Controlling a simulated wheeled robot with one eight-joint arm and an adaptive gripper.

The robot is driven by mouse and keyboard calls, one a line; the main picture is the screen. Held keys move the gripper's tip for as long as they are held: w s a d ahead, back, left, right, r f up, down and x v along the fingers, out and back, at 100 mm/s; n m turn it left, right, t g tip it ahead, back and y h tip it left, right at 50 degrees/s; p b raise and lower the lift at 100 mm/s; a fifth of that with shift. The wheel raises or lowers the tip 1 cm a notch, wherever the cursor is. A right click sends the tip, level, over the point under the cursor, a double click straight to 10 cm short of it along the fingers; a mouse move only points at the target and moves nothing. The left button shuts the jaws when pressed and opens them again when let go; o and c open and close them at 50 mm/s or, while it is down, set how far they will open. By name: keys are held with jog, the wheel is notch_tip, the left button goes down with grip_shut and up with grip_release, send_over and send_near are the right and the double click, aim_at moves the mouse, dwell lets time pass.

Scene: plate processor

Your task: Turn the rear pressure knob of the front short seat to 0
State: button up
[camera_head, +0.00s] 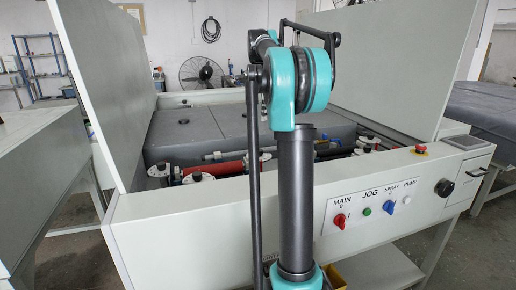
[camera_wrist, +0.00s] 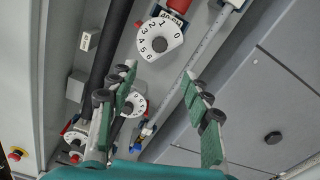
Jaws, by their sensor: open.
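In the wrist view a white round dial (camera_wrist: 160,40) with black numerals from 0 to 6 sits at the top, beside a red part. A second numbered white dial (camera_wrist: 134,104) lies lower, partly hidden behind the left finger. I cannot tell which dial is the rear pressure knob of the front short seat, nor read either setting. In the head view, white round discs (camera_head: 199,177) show by the red roller (camera_head: 227,169); my arm hides part of the machine.
A dark roller or bar (camera_wrist: 108,45) runs beside the dials, and a ruled metal strip (camera_wrist: 205,48) lies to their right. Grey panels (camera_wrist: 275,75) fill the right side. The machine's front has a control panel (camera_head: 372,207), and tall white lids (camera_head: 390,60) stand open.

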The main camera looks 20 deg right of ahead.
aim_at(259, 150)
notch_tip(259, 150, down, 16)
jog(key=shift+r, duration=0.2)
dwell(0.4)
grip_shut()
